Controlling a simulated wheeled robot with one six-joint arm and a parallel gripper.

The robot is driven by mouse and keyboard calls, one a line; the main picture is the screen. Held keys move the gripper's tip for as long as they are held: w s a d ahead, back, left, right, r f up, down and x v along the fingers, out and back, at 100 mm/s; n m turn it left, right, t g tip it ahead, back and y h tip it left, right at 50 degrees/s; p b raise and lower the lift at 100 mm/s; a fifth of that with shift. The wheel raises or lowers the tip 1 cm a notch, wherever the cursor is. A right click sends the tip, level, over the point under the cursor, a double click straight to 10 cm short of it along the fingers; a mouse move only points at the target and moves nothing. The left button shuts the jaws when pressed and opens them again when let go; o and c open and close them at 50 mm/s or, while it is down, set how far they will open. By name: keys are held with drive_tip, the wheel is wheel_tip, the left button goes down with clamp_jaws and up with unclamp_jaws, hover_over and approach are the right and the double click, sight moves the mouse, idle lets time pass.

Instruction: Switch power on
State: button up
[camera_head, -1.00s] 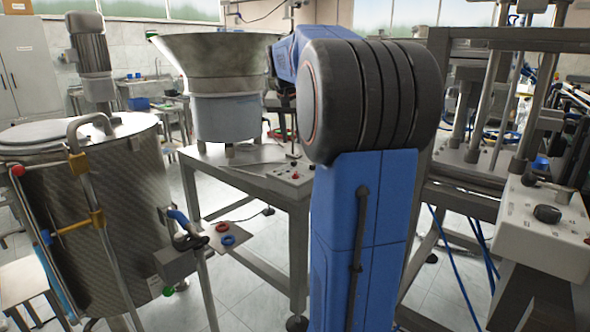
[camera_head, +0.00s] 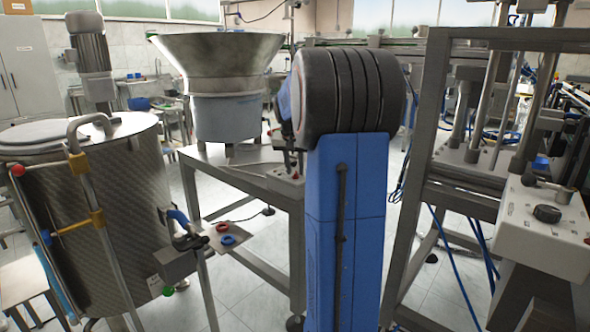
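The cap feeder's metal bowl (camera_head: 215,60) sits on a grey drum base (camera_head: 226,117) on a metal table (camera_head: 235,168). A small pale control box (camera_head: 284,186) with a red button (camera_head: 295,176) is at the table's front right corner. What looks like the end of my gripper (camera_head: 290,162) hangs dark and narrow just above this box, partly hidden behind my blue and black arm. Its opening and any contact with the box cannot be made out. The power switch itself is not distinguishable.
A large steel tank (camera_head: 100,210) with pipes stands at left. A small panel with red and blue rings (camera_head: 226,238) is beside it. A metal frame (camera_head: 437,150) with a white control box (camera_head: 545,225) stands at right. Open floor shows between the feeder table and the frame.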

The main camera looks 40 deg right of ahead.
drive_tip(key=shift+f, duration=0.15)
clamp_jaws()
